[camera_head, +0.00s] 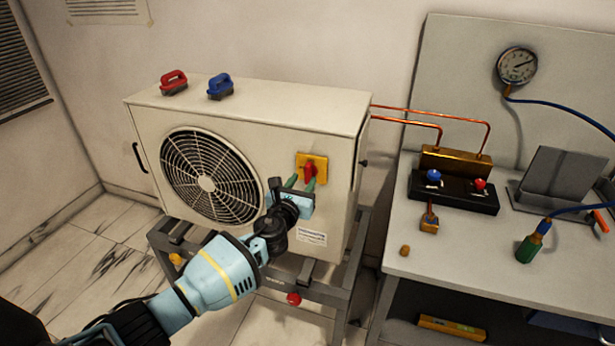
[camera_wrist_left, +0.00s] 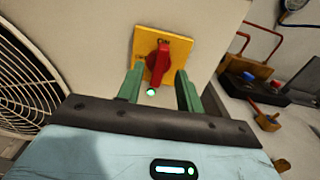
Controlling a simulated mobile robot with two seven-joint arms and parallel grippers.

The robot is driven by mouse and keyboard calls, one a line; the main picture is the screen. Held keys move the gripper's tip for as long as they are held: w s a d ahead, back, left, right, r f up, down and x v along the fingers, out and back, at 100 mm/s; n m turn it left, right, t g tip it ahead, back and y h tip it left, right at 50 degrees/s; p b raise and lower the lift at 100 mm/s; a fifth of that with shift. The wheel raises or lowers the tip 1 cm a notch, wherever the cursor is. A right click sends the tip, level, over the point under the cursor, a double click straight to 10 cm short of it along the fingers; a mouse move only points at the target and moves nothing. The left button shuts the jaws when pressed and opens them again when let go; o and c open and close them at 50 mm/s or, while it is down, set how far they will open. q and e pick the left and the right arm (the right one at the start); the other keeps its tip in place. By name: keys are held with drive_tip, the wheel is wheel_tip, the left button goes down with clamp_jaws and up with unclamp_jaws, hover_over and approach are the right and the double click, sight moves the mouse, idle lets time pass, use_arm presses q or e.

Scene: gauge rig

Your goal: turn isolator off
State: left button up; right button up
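The isolator is a red rotary handle (camera_head: 309,172) on a yellow plate (camera_head: 320,161), mounted on the front of the beige fan unit, right of its fan. The red handle also shows in the left wrist view (camera_wrist_left: 157,62), standing near upright with a slight tilt on its yellow plate (camera_wrist_left: 181,47). My left gripper (camera_head: 301,184) is just below and in front of the handle. Its green fingers (camera_wrist_left: 160,88) are apart, one to each side below the handle, with nothing held between them. I cannot tell whether the fingertips touch the plate. My right gripper is not in view.
The beige fan unit (camera_head: 250,115) stands on a dark metal frame (camera_head: 352,262).

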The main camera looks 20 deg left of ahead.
sight(307, 175)
use_arm(q)
drive_tip(key=w, duration=0.2)
drive_tip(key=shift+w+f+b, duration=0.2)
drive_tip(key=shift+w+b, duration=0.2)
drive_tip(key=shift+w+d+r, duration=0.1)
drive_tip(key=shift+w+r, duration=0.05)
drive_tip(key=shift+w, duration=0.2)
clamp_jaws()
